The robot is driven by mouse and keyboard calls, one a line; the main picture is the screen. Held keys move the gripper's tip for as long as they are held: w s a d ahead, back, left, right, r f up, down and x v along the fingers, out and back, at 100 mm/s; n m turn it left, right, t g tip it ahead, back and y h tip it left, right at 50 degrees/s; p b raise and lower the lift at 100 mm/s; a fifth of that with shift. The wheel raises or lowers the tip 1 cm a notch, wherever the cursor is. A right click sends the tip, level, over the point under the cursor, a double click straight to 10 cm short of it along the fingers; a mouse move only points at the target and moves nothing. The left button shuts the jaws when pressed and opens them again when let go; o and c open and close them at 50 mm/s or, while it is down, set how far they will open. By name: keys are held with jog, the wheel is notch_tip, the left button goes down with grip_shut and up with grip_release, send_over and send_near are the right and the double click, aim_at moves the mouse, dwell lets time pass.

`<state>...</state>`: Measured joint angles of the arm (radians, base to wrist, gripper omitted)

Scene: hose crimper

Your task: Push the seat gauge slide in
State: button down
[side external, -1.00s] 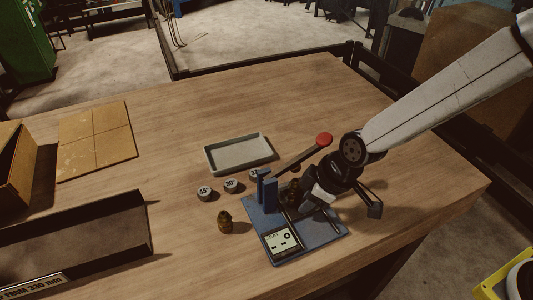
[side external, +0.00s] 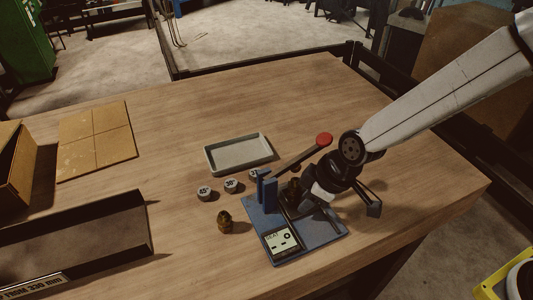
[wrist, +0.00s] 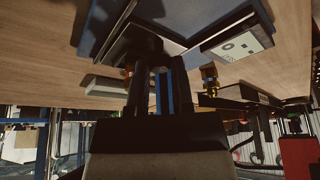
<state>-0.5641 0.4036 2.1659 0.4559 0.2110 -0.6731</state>
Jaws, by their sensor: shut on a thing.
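The blue crimper base (side external: 318,243) stands near the table's front edge, with a blue upright (side external: 267,190) and a display marked SEAT (side external: 281,241). The display also shows in the wrist view (wrist: 238,45). A lever with a red knob (side external: 324,139) slants up behind the base. My gripper (side external: 303,206) is low over the right part of the base, shut on a small dark part that looks like the seat gauge slide. The jaws hide most of that part, and its travel cannot be read. A dark brass piece (side external: 293,188) is beside the gripper.
A brass fitting (side external: 225,222) stands on the table left of the base. Several round angle-marked pieces (side external: 204,193) lie behind it. A grey tray (side external: 239,154) lies farther back. The back of the table is clear.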

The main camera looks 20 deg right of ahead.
jog(key=shift+w, duration=0.6)
jog(key=c, duration=0.5)
grip_release()
jog(key=shift+w, duration=0.1)
jog(key=shift+r, duration=0.15)
jog(key=shift+s+r, duration=0.2)
jog(key=v, duration=0.6)
jog(key=shift+d+r, duration=0.25)
jog(key=shift+r, duration=0.05)
dwell(0.7)
jog(key=shift+s+r, duration=0.15)
jog(key=shift+r, duration=0.05)
jog(key=shift+d, duration=0.1)
dwell(0.3)
